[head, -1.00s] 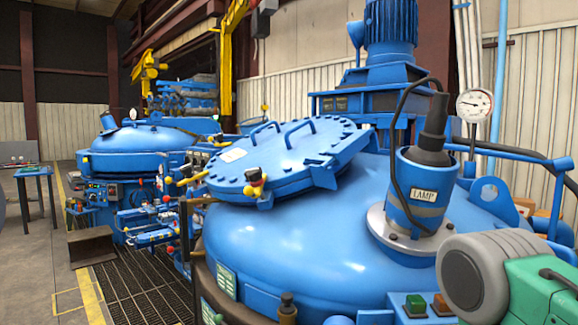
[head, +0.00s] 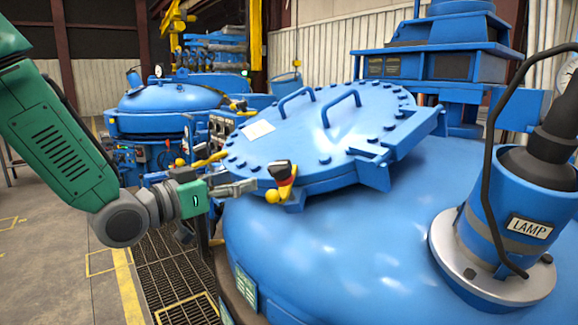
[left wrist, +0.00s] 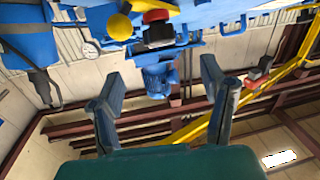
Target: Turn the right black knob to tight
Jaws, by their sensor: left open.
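A black knob (head: 279,170) with a red band and a yellow part sits at the near edge of the tilted round blue lid (head: 330,140). My left gripper (head: 245,188) comes in from the left, its fingertips just left of the knob; the head view does not clearly show a gap between them and it. In the left wrist view, the black knob (left wrist: 158,34) with its red part and a yellow ball (left wrist: 119,27) lie beyond the spread, empty fingers of my left gripper (left wrist: 162,78), near the top. My right gripper is not in view.
A blue lamp housing (head: 515,215) marked LAMP stands on the furnace dome at right. Yellow handles (head: 207,160) stick out left of the lid. A second blue furnace (head: 170,98) stands behind. Floor grating (head: 170,265) lies below my left arm.

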